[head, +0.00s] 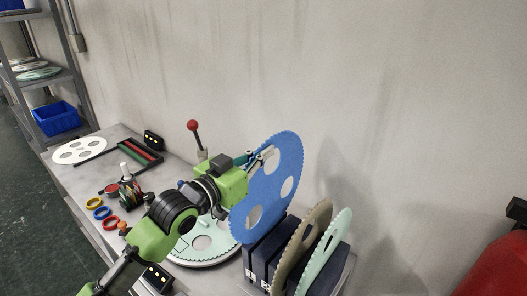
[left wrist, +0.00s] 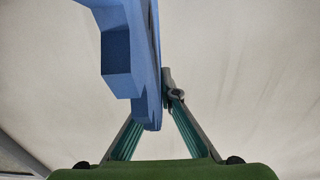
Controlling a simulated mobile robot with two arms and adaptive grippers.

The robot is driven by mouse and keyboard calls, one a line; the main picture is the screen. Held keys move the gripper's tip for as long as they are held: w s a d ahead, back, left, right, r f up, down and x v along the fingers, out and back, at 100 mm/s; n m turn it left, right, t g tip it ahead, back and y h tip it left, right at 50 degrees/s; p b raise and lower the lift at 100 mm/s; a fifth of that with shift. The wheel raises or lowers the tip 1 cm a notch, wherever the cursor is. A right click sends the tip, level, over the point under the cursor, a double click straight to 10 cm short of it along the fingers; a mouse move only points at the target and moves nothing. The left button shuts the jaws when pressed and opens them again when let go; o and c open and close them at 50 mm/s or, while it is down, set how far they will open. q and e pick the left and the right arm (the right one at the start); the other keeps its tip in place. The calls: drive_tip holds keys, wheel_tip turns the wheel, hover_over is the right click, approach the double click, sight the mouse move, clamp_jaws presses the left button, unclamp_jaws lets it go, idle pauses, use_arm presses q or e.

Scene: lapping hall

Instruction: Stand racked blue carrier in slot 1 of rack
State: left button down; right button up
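The blue carrier (head: 274,180), a toothed disc with round holes, stands upright over the left end of the dark rack (head: 262,256). Its lower edge is at the rack's blocks; I cannot tell whether it sits in a slot. My left gripper (head: 262,158) is shut on the carrier's upper left part. In the left wrist view, the carrier (left wrist: 146,60) shows edge-on between the converging fingers of the left gripper (left wrist: 155,105), and it hides part of the left finger. My right gripper is not in view.
A brown carrier (head: 302,246) and a mint carrier (head: 331,250) stand in the rack to the right. A round plate (head: 205,252) lies left of the rack. The wall is close behind.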

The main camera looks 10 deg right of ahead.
sight(263, 204)
use_arm(q)
drive_tip(key=shift+f+b, duration=4.95)
drive_tip(key=shift+f, duration=3.25)
drive_tip(key=c, duration=2.2)
unclamp_jaws()
drive_tip(key=shift+f, duration=0.2)
drive_tip(key=v, duration=1.2)
drive_tip(key=shift+r, duration=0.25)
